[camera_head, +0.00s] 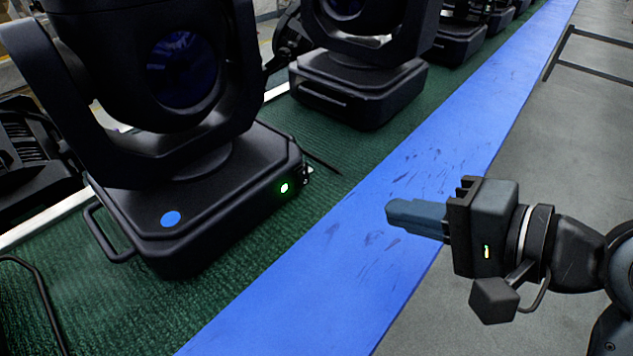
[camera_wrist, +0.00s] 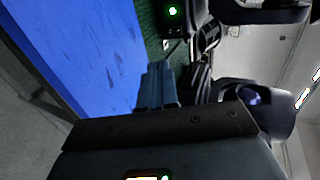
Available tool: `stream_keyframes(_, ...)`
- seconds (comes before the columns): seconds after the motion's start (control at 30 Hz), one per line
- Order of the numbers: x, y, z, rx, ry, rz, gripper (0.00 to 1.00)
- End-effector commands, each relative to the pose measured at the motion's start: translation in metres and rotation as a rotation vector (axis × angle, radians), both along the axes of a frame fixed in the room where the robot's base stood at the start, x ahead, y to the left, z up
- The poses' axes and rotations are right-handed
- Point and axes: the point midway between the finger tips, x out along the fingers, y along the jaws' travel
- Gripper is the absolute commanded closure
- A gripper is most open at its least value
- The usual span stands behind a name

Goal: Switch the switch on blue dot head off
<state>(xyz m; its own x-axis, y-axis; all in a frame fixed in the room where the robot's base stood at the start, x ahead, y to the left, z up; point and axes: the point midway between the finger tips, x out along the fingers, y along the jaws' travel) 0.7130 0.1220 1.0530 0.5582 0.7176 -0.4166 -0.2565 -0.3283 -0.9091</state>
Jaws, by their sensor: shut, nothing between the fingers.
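The moving head with a blue dot (camera_head: 170,219) on its base stands at the left of the head view on green matting. A green light (camera_head: 284,188) glows on the end face of its base (camera_head: 222,222), and small dark parts sit beside it, too small to make out. The green light also shows at the top of the wrist view (camera_wrist: 172,11). My gripper (camera_head: 390,212) is shut and empty over the blue strip, to the right of the lit face and clearly apart from it. Its closed fingers also show in the wrist view (camera_wrist: 158,65).
A second moving head (camera_head: 358,85) stands behind, with more in a row beyond. A black cable (camera_head: 322,163) lies near the lit face. The blue strip (camera_head: 345,265) is clear of objects. A dark rail (camera_head: 592,68) stands at the far right on grey floor.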

Motion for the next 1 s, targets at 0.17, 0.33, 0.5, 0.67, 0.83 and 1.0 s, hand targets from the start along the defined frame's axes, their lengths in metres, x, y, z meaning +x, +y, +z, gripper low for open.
stream_keyframes(0.17,0.000,0.000,0.000,0.000,0.000,0.000,1.00)
stream_keyframes(0.33,0.003,0.004,-0.002,0.001,0.001,0.000,1.00)
stream_keyframes(0.5,0.014,0.020,-0.012,0.000,0.001,0.004,1.00)
stream_keyframes(0.67,0.032,0.043,-0.025,-0.001,0.002,0.003,1.00)
stream_keyframes(0.83,0.051,0.066,-0.038,0.001,0.001,0.002,1.00)
stream_keyframes(1.0,0.067,0.087,-0.043,0.000,0.000,0.001,1.00)
